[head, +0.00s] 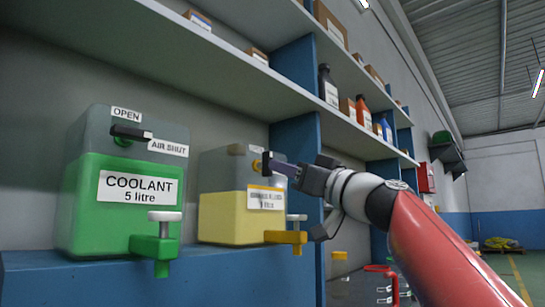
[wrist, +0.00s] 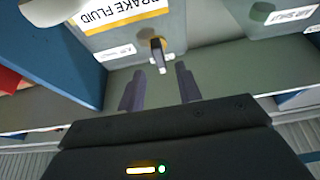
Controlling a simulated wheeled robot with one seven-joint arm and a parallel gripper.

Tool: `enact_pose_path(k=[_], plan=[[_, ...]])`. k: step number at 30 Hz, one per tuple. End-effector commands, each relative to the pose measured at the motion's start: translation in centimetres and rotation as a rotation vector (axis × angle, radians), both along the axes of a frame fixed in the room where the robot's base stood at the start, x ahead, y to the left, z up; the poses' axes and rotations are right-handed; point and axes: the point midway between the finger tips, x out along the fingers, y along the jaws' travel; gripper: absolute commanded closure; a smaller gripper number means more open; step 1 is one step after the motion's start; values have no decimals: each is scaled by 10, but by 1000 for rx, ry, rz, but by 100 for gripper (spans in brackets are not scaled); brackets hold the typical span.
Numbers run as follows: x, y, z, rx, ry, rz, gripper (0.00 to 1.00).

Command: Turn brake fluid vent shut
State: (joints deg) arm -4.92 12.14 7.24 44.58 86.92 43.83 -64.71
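The brake fluid container (head: 220,215) stands on the blue ledge, clear grey above yellow fluid; its label, partly legible in the head view, reads upside down as BRAKE FLUID in the wrist view (wrist: 120,12). Its vent lever (wrist: 156,52) is a small dark handle with a pale end, pointing towards my gripper in the wrist view. My gripper (wrist: 160,72) is open, with the lever's end between its fingertips and gaps showing on both sides. In the head view my gripper (head: 274,165) is at the container's upper front, hiding most of the vent.
A green coolant container (head: 85,205) stands to the left, with its own black vent lever (head: 131,133) and OPEN and AIR SHUT labels. Yellow (head: 285,237) and green (head: 150,246) taps stick out below. A shelf (head: 230,75) with bottles and boxes runs above.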

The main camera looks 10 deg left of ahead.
Motion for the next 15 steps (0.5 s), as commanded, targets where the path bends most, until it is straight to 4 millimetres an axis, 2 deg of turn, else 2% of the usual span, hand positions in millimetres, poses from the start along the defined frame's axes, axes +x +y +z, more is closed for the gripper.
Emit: enact_pose_path(k=[1, 6, 15], plan=[[5, 8, 8, -1, 2, 3, 65], [15, 25, 15, 0, 1, 0, 65], [18, 31, 15, -1, 0, -1, 65]])
